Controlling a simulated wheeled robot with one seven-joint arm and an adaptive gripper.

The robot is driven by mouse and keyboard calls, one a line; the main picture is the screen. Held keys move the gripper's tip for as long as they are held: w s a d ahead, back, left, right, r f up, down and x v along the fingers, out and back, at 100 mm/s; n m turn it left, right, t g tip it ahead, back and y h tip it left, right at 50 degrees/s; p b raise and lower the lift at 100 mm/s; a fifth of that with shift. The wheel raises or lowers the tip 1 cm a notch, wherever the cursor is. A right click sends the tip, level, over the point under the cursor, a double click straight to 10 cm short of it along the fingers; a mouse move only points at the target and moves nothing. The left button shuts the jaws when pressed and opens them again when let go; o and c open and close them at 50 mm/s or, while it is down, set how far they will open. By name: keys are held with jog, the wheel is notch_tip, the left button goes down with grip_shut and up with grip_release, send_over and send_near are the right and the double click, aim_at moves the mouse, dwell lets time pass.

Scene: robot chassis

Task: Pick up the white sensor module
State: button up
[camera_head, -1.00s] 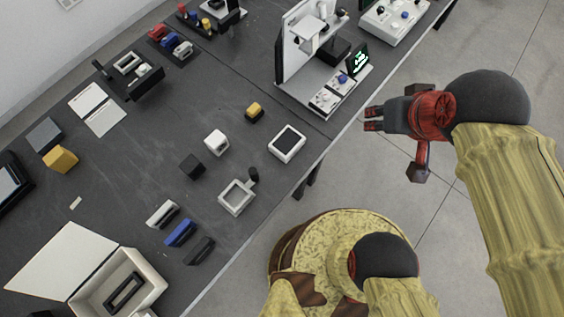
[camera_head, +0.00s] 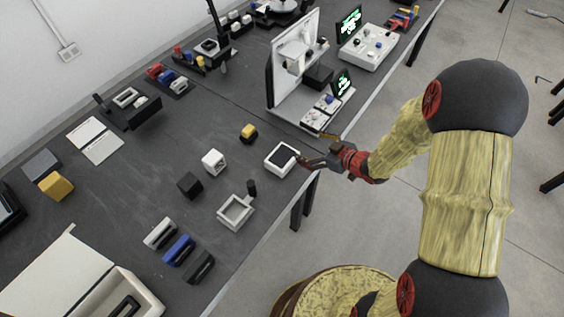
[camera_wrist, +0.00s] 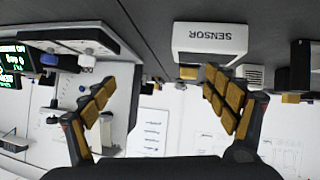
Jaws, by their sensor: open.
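The white sensor module (camera_head: 271,161) is a white box with a dark panel on top, lying near the table's front edge. In the wrist view it shows upside down at top right with the word SENSOR on its side (camera_wrist: 210,38). My gripper (camera_head: 312,150) is at the table edge, just right of the module. One finger overlaps the module's right corner in the head view; I cannot tell if it touches. In the wrist view the fingers of my gripper (camera_wrist: 160,85) are spread wide with nothing between them, and the module is beyond the right finger.
A white station (camera_head: 310,112) with a small screen stands close behind my gripper. A yellow-black block (camera_head: 249,133), a white cube (camera_head: 214,161), a black cube (camera_head: 190,185) and a white open frame (camera_head: 235,212) lie nearby. The grey tabletop (camera_head: 135,200) has free room between them.

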aim_at(285, 158)
jog(key=shift+o, duration=1.2)
jog(key=s+a+f+g+y, duration=0.1)
jog(key=s+a+f+y, duration=0.2)
jog(key=s+a+f, duration=0.1)
jog(key=shift+a+n, duration=0.1)
jog(key=shift+n, duration=0.2)
jog(key=shift+a+f+b, duration=0.2)
jog(key=shift+a+b, duration=0.15)
jog(key=shift+r+b+x, duration=0.15)
jog(key=shift+b+x, duration=0.5)
jog(key=shift+x, duration=1.15)
jog(key=shift+r+b+x, duration=0.2)
jog(key=shift+b+x, duration=0.4)
jog(key=shift+x, duration=1.15)
jog(key=shift+w, duration=0.2)
jog(key=c, duration=0.3)
jog(key=c, duration=1)
